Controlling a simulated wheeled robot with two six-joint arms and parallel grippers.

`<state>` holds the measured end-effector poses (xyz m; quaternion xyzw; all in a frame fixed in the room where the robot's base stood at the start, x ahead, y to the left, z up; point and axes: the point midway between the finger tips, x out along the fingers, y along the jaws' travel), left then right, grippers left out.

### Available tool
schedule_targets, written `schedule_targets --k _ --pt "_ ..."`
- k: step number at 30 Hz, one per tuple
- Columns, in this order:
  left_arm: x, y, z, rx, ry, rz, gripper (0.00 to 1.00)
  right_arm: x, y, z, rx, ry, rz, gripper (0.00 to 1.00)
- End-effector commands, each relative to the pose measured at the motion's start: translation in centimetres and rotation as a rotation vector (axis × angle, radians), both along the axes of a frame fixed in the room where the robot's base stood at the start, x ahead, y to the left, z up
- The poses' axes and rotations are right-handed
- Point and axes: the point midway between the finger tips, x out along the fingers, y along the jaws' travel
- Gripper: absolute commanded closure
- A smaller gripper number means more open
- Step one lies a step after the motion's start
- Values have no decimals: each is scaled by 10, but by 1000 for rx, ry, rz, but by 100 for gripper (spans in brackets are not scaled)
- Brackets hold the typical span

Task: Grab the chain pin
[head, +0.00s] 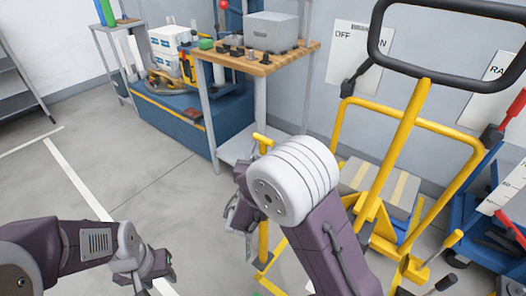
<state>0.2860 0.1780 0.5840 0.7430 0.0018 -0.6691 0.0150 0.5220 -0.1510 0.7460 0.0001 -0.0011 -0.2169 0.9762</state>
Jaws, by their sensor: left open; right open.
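I cannot make out for certain which thing is the chain pin. A yellow post (264,240) with a short crosspiece at its top stands in the middle, partly behind my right arm. My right gripper (240,218) is open at the left side of this post, pointing down; whether it touches the post I cannot tell. The white rounded joint of my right arm hides part of the area behind it. My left gripper (150,277) is open and empty above the grey floor at the lower left, well apart from the post.
A yellow frame with a black handle loop (420,60) stands at the right, beside blue equipment (470,210) with red handles. A wooden-topped workbench (260,62) holds a grey box (271,32) and small parts. A blue platform (180,115) is behind. Floor at left is clear.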

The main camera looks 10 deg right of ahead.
Motion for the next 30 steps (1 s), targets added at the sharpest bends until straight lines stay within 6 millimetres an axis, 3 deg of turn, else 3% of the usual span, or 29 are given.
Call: schedule_targets --k 4,11,12,17,25,30 --pt "0 0 -9 0 0 0 55 20 -10 -2 0 -1 -3 53" --pt "0 0 -8 0 0 0 55 25 -11 0 0 1 0 53" --pt "0 0 -8 0 0 0 55 25 -11 0 0 1 0 56" --pt "0 0 -8 0 0 0 55 24 -11 0 0 1 0 100" --pt "0 0 -7 0 0 0 55 24 -11 1 0 0 0 100" --pt "0 0 4 0 0 0 55 24 -11 19 1 -2 0 100"
